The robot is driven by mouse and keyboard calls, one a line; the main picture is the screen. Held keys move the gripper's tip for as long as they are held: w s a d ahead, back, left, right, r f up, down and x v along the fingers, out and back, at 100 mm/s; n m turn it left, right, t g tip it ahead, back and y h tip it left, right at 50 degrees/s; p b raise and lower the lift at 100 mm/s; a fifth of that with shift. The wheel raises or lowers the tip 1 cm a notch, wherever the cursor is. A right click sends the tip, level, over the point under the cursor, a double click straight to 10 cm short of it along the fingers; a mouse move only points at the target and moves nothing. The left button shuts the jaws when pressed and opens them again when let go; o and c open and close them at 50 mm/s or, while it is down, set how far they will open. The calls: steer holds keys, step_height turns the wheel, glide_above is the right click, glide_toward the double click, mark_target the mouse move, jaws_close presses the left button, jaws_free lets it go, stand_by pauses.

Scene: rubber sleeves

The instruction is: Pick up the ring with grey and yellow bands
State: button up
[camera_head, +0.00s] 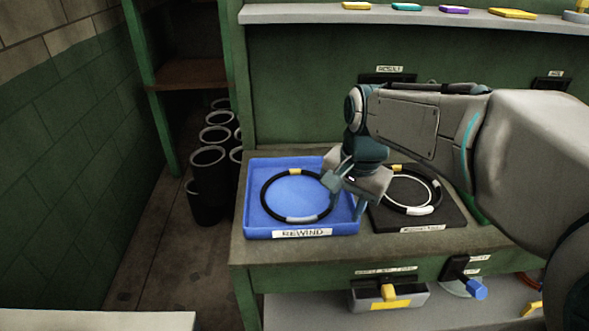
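A black ring (268,193) with a yellow band at its far side and a light grey band at its near side lies flat in a blue tray (256,229) labelled REWIND. My gripper (346,206) points down over the right side of the tray, at the ring's right edge. Its two fingers look apart, one close to the ring's right edge and the other near the tray's right wall. Nothing shows held between them. The gripper hides part of the tray's right side, and I cannot tell whether a finger touches the ring.
A second black ring (437,188) with yellow and white bands lies on a dark tray (455,217) just right, partly behind my arm. Several dark cylinders (209,182) stand on the floor to the left. A shelf (300,14) with coloured items runs above the bench (300,250).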

steer(key=w+a+r+m+g+p, duration=0.1)
steer(key=w+a+r+m+p, duration=0.1)
steer(key=w+a+r+m, duration=0.35)
glide_above(319, 216)
steer(key=shift+m+h, duration=0.4)
steer(key=shift+m, duration=0.05)
steer(key=f, duration=0.9)
steer(key=shift+w+a+f, duration=0.2)
steer(key=shift+a+f, duration=0.15)
steer(key=shift+s+d+f, duration=0.1)
steer(key=shift+d+f, duration=0.05)
steer(key=shift+f, duration=1.2)
steer(key=shift+s+d+f, duration=0.1)
steer(key=shift+d+f, duration=0.05)
steer(key=shift+f, duration=1.2)
jaws_close()
